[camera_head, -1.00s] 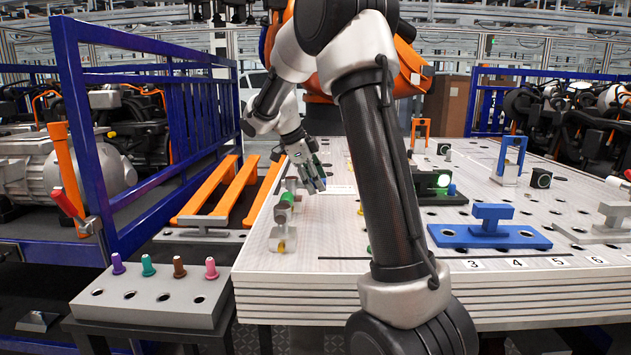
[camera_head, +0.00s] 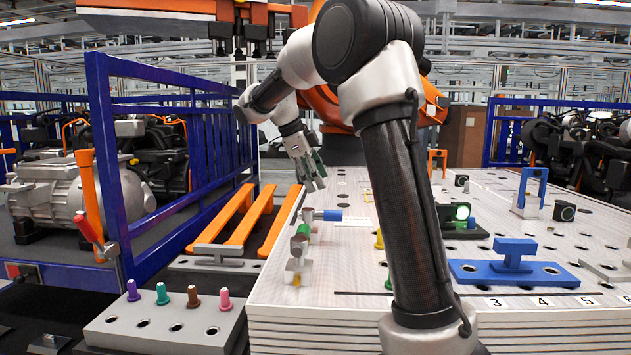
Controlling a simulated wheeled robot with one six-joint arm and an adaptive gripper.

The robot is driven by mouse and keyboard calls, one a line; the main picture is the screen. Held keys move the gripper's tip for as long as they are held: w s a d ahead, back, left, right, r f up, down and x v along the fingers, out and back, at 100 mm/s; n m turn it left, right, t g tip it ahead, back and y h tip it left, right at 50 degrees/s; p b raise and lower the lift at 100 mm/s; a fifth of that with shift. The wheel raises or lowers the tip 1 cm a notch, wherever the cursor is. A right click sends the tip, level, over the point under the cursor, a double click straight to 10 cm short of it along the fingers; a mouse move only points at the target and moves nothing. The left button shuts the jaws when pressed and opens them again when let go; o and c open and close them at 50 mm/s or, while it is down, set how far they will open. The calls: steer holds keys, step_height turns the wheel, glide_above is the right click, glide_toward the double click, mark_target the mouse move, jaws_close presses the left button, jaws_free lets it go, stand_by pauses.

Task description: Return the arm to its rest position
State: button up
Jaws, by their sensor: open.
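My arm rises from the bottom of the view, bends at the top and reaches down to the left. My gripper (camera_head: 316,185) hangs above the left edge of the perforated metal table (camera_head: 360,318), fingers pointing down. Its fingers are apart and nothing shows between them. Below it, a grey fixture (camera_head: 298,268) with a green part (camera_head: 303,230) stands near the table's left edge. A blue cylinder (camera_head: 332,215) lies just below the fingertips; I cannot tell what it rests on.
A grey block (camera_head: 165,328) with several coloured pegs stands lower left. Orange bars (camera_head: 250,215) and a blue rack (camera_head: 165,120) stand at left. A blue fixture (camera_head: 512,268), a box with a green light (camera_head: 461,212) and a blue arch (camera_head: 531,190) stand at right on the table.

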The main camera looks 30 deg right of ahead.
steer(key=s+a+f+n+t+y, duration=0.1)
steer(key=s+a+f+n, duration=0.1)
steer(key=s+n, duration=0.6)
steer(key=s+a+f+n+t+y, duration=0.2)
steer(key=s+f+n, duration=0.1)
steer(key=s+n, duration=0.6)
steer(key=s+a+f+n+t+y, duration=0.1)
steer(key=s+a+f+n+y, duration=0.1)
steer(key=s+n, duration=0.6)
steer(key=s+f, duration=0.1)
steer(key=s, duration=0.5)
steer(key=shift+a+n+t, duration=0.15)
steer(key=shift+n+t, duration=0.25)
